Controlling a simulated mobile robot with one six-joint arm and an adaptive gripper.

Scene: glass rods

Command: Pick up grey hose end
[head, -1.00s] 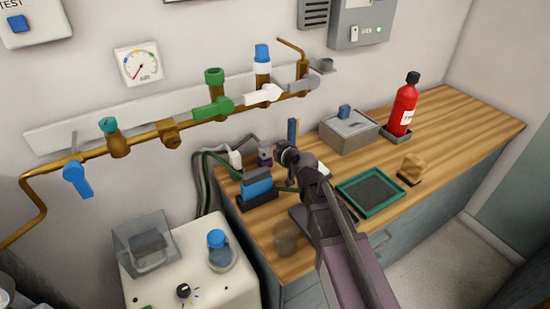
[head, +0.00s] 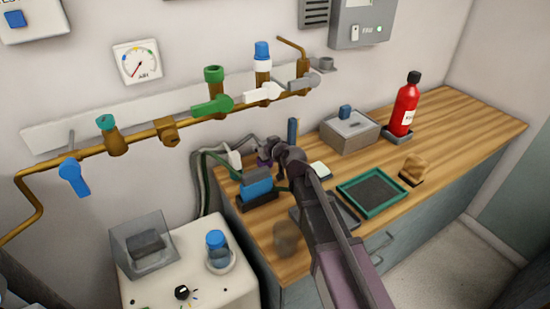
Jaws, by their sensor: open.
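A grey hose (head: 198,172) curves along the wall at the back left corner of the wooden counter. Its upper end runs toward a small white piece (head: 235,159), and I cannot clearly make out the hose end itself. My gripper (head: 263,157) is at the back of the counter, just right of the white piece, small and partly hidden by my wrist. It is open. I cannot tell whether it touches the hose.
A green hose (head: 207,180) runs beside the grey one. A blue block in a dark holder (head: 257,188) stands just below my gripper. A green-rimmed tray (head: 372,191), a grey box (head: 349,132) and a red bottle (head: 404,108) are to the right. Brass piping (head: 140,139) crosses the wall above.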

